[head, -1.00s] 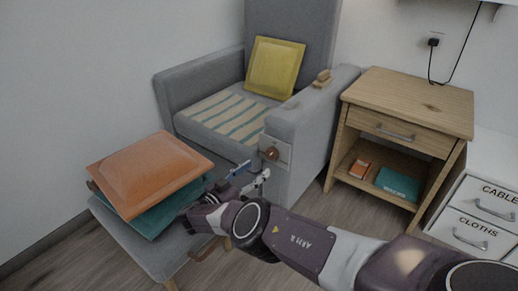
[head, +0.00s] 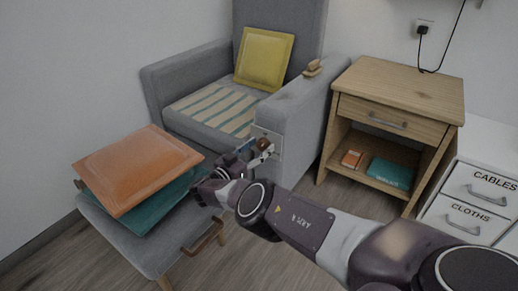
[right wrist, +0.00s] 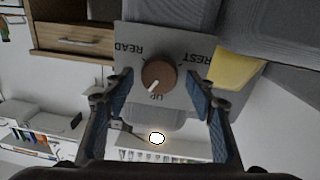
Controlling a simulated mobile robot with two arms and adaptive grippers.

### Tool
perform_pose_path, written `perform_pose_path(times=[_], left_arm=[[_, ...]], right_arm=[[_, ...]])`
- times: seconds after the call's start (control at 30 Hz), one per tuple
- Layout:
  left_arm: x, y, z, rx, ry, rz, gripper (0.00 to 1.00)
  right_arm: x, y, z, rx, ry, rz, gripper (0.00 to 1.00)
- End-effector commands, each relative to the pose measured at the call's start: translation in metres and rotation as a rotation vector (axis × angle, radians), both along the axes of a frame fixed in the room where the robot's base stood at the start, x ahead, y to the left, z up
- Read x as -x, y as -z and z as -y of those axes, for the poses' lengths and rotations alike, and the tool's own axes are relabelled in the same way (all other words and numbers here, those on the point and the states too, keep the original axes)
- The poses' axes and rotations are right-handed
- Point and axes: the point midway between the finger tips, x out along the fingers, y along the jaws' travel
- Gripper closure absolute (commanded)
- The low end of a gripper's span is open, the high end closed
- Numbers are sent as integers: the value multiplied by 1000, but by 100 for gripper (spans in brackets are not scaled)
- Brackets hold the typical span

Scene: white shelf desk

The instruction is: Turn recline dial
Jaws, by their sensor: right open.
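The recline dial is a round brown knob (head: 263,144) on a grey plate on the front of the armchair's right armrest. In the right wrist view the dial (right wrist: 158,77) has a white pointer mark aimed near the word UP, and the plate (right wrist: 185,42) also shows READ and REST. My right gripper (head: 256,150) is at the dial in the head view. In the right wrist view its blue-padded fingers (right wrist: 166,95) are open, one on either side of the dial, with gaps showing. My left gripper is in neither view.
The grey armchair (head: 205,62) holds a yellow cushion (head: 264,59) and a striped cloth. A footstool (head: 160,255) with orange and teal cushions (head: 140,168) stands left of my arm. A wooden nightstand (head: 400,90) stands at the right, beside white drawers (head: 480,190).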

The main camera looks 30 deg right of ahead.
Motion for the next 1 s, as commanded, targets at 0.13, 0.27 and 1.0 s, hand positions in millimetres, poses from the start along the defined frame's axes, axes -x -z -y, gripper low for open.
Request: perform_pose_path(times=[0.13,0.27,1.0], left_arm=[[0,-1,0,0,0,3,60],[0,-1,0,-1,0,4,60],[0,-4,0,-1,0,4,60]], right_arm=[[0,0,0,0,0,0,55],[0,0,0,0,0,0,69],[1,-1,0,-63,-1,154,91]])
